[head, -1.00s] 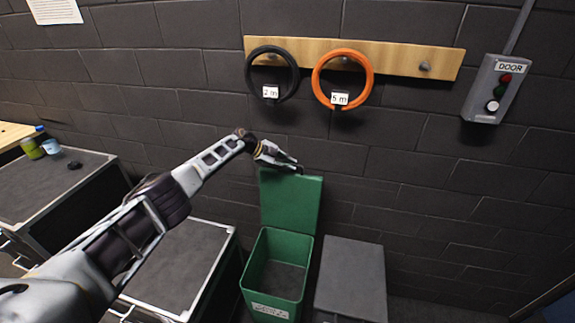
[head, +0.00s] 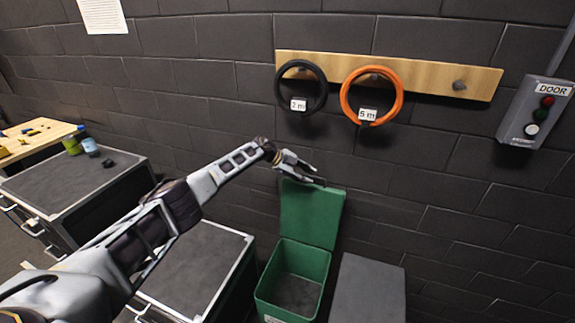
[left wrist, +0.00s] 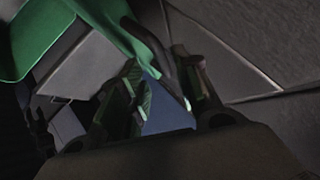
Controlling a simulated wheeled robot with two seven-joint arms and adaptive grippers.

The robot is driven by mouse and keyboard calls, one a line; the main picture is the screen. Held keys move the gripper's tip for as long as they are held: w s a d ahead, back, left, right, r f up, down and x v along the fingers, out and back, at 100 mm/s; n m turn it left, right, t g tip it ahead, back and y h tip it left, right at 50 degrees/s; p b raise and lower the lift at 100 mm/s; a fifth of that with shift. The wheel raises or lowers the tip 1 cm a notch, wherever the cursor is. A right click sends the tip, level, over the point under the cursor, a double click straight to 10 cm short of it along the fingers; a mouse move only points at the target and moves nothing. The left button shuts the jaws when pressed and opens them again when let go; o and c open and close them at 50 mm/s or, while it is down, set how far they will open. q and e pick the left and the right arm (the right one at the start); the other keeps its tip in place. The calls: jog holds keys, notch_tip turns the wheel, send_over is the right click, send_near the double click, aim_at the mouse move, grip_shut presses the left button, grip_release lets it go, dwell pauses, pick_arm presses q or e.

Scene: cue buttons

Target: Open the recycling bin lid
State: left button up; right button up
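The green recycling bin (head: 262,295) stands on the floor against the wall, with its inside visible from above. Its green lid (head: 312,215) is raised and stands upright at the back of the bin, by the wall. My left gripper (head: 318,176) is at the lid's top edge with its fingers apart. I cannot tell whether it touches the lid. In the left wrist view the fingers (left wrist: 160,88) are also apart with nothing clearly between them, and green bin material (left wrist: 35,45) shows at upper left. My right gripper is not in view.
A dark grey bin (head: 367,290) stands to the right of the green one. Black cases (head: 185,270) stand to the left. A black hose loop (head: 279,88) and an orange one (head: 345,98) hang above. A door button box (head: 537,112) is on the right wall.

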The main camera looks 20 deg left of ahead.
pick_arm(q)
jog(key=v, duration=0.9)
jog(key=shift+a+r, duration=0.25)
jog(key=shift+r, duration=0.05)
jog(key=shift+s, duration=0.15)
dwell(0.4)
